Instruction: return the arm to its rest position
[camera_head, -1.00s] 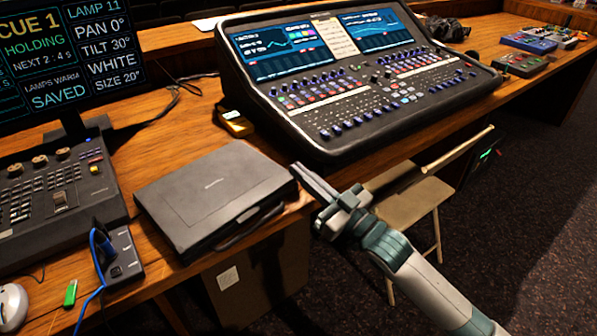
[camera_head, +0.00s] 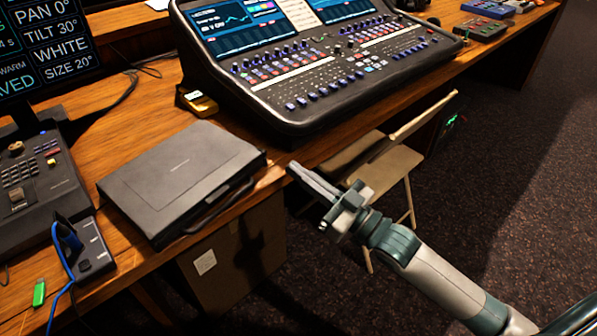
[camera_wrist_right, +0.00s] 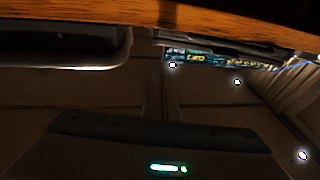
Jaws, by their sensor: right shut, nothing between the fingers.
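My right gripper (camera_head: 298,172) shows in the head view, its arm coming in from the lower right. Its fingers are together, with nothing between them. The fingertips are close to the desk's front edge, right of the closed black laptop-like case (camera_head: 185,178); I cannot tell the exact gap. The right wrist view is dark and tilted. It shows a wooden edge (camera_wrist_right: 200,18) across the top and a dark shape with a green light (camera_wrist_right: 168,168) at the bottom. My left gripper is not in view.
The mixing desk (camera_head: 320,75) stands on the wooden desk (camera_head: 135,120). A folding chair (camera_head: 395,165) stands near my right arm, and a cardboard box (camera_head: 235,255) is under the desk. A control panel (camera_head: 40,185), a blue cable and a green stick (camera_head: 39,293) are at left. Carpet is open at right.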

